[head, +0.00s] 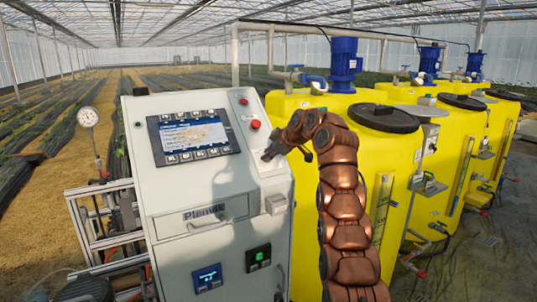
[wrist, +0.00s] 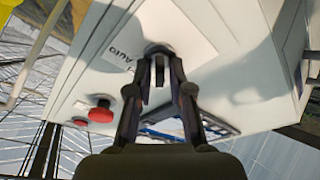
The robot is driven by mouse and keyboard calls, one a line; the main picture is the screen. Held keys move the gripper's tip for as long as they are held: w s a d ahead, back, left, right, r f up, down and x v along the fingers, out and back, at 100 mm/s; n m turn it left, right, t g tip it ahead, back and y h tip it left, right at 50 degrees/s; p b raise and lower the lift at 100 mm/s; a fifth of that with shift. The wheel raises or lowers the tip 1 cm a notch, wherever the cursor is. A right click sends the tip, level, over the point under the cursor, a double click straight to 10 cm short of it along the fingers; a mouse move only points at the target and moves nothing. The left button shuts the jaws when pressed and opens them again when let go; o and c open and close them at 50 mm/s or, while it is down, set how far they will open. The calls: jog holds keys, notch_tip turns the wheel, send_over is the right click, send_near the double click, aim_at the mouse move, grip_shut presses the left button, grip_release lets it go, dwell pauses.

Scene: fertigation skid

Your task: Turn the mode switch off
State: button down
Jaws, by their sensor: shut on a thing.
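The mode switch (wrist: 158,52) is a dark round knob with a pale grip bar on a light label plate marked "AUTO" on the white control cabinet (head: 190,185). In the wrist view my gripper (wrist: 160,82) has its two fingers on either side of the knob's bar, shut on it. In the head view my gripper (head: 270,153) reaches the switch plate at the cabinet's upper right. The fingers hide most of the switch there, and its exact setting is hard to read.
A red button (head: 255,124) sits above the switch, with a smaller red one higher up. A screen with keys (head: 193,137) is to the left. Yellow tanks (head: 400,160) stand close on the right.

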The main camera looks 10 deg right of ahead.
jog(key=c, duration=1.3)
grip_release()
jog(key=shift+o, duration=0.2)
jog(key=v, duration=1.2)
jog(key=shift+r, duration=0.1)
